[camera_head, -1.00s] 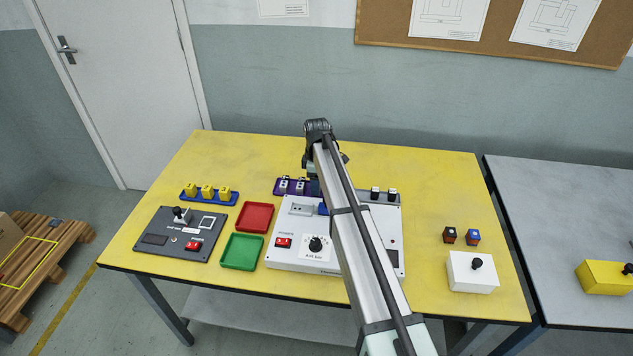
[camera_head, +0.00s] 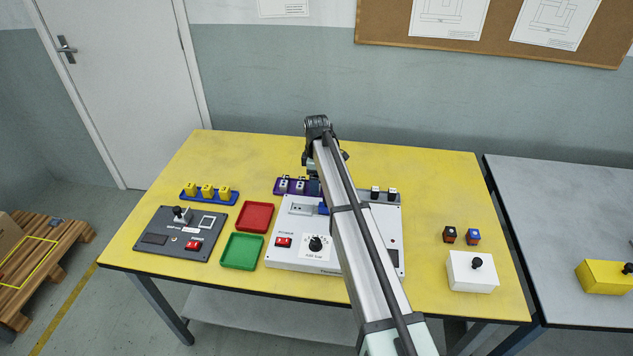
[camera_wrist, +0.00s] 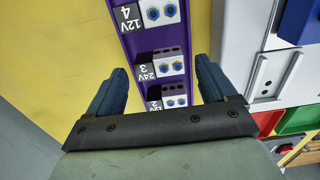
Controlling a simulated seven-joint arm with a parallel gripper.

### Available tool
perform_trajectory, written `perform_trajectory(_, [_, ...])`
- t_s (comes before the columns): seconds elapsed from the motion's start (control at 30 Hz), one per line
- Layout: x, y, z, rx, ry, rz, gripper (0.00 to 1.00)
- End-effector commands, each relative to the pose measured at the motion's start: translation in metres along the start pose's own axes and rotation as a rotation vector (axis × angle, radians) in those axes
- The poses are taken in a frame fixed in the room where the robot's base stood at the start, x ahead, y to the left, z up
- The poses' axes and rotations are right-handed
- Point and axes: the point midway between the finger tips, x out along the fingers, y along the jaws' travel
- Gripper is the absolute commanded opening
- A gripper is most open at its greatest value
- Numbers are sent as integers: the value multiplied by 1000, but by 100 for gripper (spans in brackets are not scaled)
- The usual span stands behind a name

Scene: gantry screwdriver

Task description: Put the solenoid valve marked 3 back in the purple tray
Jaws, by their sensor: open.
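The purple tray (camera_wrist: 134,42) runs down the middle of the wrist view, and its left part shows in the head view (camera_head: 281,192). The solenoid valve marked 3 (camera_wrist: 173,68), a pale block with a "24V 3" label and two blue-ringed ports, sits in the tray's row, between the valves marked 4 (camera_wrist: 162,12) and 2 (camera_wrist: 176,101). My gripper (camera_wrist: 160,78) is open, with one dark blue finger on each side of the tray at valve 3. No gap or contact between fingers and valve can be judged. In the head view my arm hides valve 3.
A white control panel (camera_head: 290,256) lies right in front of the tray. Red (camera_head: 254,217) and green (camera_head: 242,251) trays stand to its left. A blue rack (camera_head: 209,198) holds yellow blocks further left. The yellow table (camera_head: 420,175) is clear at the back right.

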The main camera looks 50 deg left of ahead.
Motion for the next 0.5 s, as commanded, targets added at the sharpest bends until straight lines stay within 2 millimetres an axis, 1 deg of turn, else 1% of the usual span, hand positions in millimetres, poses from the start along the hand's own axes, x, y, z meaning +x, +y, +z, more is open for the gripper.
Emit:
perform_trajectory(0.3, [-57, 0, 0, 0, 1, 2, 84])
perform_trajectory(0.5, [-90, 1, 0, 0, 1, 2, 84])
